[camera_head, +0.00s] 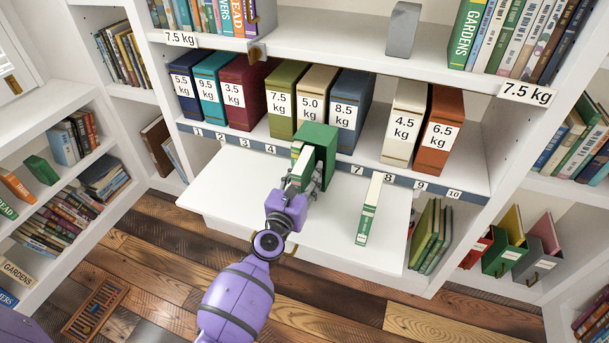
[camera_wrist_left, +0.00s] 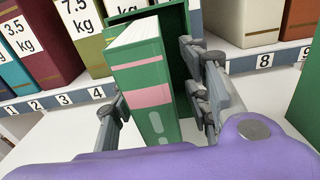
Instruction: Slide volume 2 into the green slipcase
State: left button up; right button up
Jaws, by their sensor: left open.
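The green slipcase (camera_head: 319,146) stands on the pull-out board in front of the numbered shelf edge, its open side toward my left gripper. A green book with pale pages and pink spine bands (camera_wrist_left: 145,85) stands upright with its far part in the slipcase mouth and its spine sticking out. I cannot read a volume number on it. My left gripper (camera_wrist_left: 155,85) is open, one finger on each side of this book; the left finger is apart from it. In the head view the left gripper (camera_head: 308,184) partly hides the book. My right gripper is not in view.
Weight-labelled boxes, such as an orange one (camera_head: 440,128), line the shelf behind. The board is clear at left and far right.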

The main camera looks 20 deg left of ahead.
pick_arm(q)
jog(key=shift+s+f, duration=0.1)
jog(key=shift+s, duration=0.3)
jog(key=s, duration=1.1)
jog(key=shift+a, duration=0.2)
jog(key=shift+s, duration=0.1)
